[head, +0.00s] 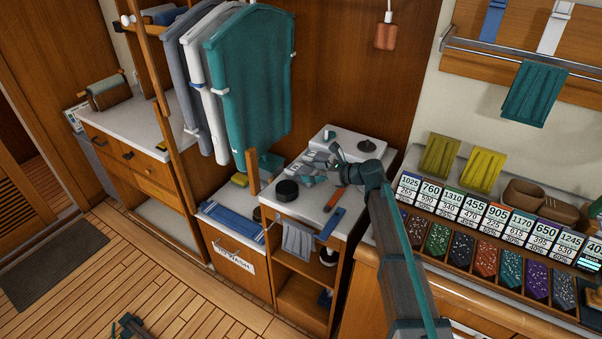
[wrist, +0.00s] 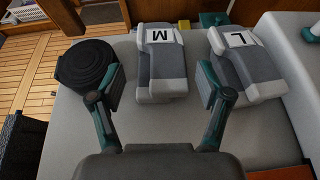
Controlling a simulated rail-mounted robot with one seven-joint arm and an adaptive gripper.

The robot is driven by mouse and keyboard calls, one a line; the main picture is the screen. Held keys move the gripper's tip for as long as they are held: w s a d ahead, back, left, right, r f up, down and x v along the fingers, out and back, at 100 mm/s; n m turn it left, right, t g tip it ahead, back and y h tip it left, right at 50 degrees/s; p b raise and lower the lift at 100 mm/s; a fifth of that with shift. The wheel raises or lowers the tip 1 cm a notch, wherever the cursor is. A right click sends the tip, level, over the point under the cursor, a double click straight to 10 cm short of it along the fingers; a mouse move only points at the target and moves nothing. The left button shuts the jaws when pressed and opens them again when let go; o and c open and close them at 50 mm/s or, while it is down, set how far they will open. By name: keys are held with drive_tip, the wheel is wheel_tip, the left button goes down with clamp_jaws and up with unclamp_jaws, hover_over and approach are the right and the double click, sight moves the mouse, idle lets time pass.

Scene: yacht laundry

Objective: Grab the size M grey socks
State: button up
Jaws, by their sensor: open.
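The size M grey socks (wrist: 161,68) are a folded grey bundle with light ends and a white label reading M. They lie on the white counter, ahead of my gripper (wrist: 158,92) in the wrist view. My gripper is open, with one finger on each side of the near end of the M socks, and nothing is held. A similar bundle labelled L (wrist: 246,62) lies to the right, just beyond the right finger. In the head view my gripper (head: 335,167) is over the cabinet top, and the sock bundles there are small and partly hidden by it.
A black round coil (wrist: 88,72) sits close by the left finger. A white unit with a dark knob (head: 366,146) stands behind. Hanging garments (head: 249,85) are at the left.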

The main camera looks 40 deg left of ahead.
sight(306, 171)
drive_tip(key=p+x, duration=0.2)
drive_tip(key=x, duration=0.3)
drive_tip(key=c, duration=0.9)
